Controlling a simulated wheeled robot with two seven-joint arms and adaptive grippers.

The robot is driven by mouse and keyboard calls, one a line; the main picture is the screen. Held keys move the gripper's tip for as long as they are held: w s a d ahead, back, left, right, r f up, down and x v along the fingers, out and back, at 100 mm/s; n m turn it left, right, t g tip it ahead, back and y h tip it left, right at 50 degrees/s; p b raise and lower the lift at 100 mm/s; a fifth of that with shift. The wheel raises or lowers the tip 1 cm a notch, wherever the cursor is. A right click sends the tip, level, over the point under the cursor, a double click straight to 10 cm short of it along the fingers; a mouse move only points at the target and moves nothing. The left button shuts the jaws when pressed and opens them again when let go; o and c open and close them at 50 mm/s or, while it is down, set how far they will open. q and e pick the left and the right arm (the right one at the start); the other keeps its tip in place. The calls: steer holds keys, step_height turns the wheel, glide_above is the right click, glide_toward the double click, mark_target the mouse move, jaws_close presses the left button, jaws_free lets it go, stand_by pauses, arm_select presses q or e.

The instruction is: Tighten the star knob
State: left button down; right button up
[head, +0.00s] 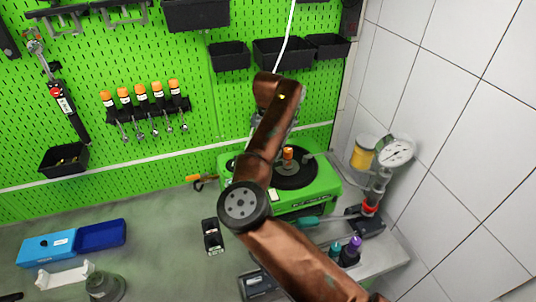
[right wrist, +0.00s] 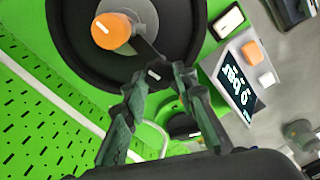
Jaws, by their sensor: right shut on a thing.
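In the right wrist view, my right gripper (right wrist: 158,80) has its two dark green fingers closed in on a small dark piece with a white mark, which I take to be the star knob (right wrist: 153,73). Its outline is mostly lost against the black round plate (right wrist: 185,35) and the fingers. An orange-topped post (right wrist: 110,31) stands on the plate beside the fingertips, apart from them. In the head view, this orange post (head: 288,153) shows on the green machine (head: 328,183), while my brown right arm hides the gripper's tips. My left gripper is not in view.
A gauge (head: 396,151) on a pipe stands right of the machine, near the tiled wall. A blue tray (head: 101,235) lies on the bench at left. Tools and black bins (head: 282,51) hang on the green pegboard. The bench's left middle is mostly clear.

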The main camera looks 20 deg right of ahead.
steer(key=m, duration=0.4)
steer(key=shift+d+r+m, duration=0.1)
steer(key=shift+m, duration=0.2)
steer(key=shift+w+m, duration=0.1)
steer(key=shift+m, duration=1.8)
steer(key=o, duration=1.1)
step_height(320, 180, up, 12)
steer(key=shift+f, duration=0.1)
